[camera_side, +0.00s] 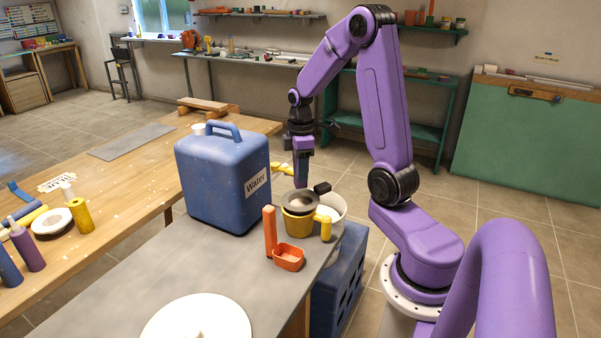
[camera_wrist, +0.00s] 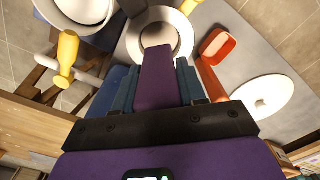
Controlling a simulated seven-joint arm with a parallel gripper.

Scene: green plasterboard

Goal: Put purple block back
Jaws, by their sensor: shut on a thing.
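My gripper (camera_side: 302,150) points downward above the far right part of the grey bench top. It is shut on the purple block (camera_wrist: 155,78), which shows between the two dark blue fingers in the wrist view. In the side view the block (camera_side: 301,174) hangs upright below the fingers, over or just behind a yellow mug (camera_side: 298,226) with a grey round top piece. The block's lower end appears close to the mug's rim; I cannot tell whether they touch.
A blue water jug (camera_side: 222,182) stands left of the gripper. An orange scoop (camera_side: 288,257) and a white disc (camera_side: 197,320) lie nearer the camera. A white bucket (camera_side: 333,204) is beside the mug. A yellow handle (camera_wrist: 66,52) shows in the wrist view. Bare grey bench lies around the disc.

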